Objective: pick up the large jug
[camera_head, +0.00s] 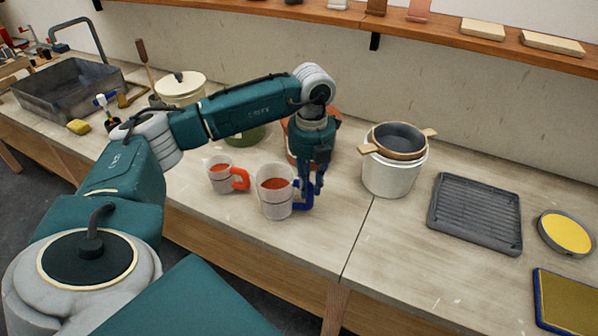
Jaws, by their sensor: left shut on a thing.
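The large jug (275,200) is a pale grey cup-shaped vessel with a blue handle and an orange-red content. It stands upright, at or very near the worktop, left of the middle of the view. My left gripper (312,189) points down at the blue handle on the jug's right side and is shut on it. A smaller jug (220,176) with an orange-red handle stands just to the left, close by, with similar red content. My right gripper is not in view.
A terracotta pot (296,147) and a green vessel (247,137) stand behind my left arm. A white bucket (390,175) with a wooden-handled sieve stands to the right, then a dark ribbed tray (475,211). The worktop in front of the jugs is clear. A shelf (450,40) runs above.

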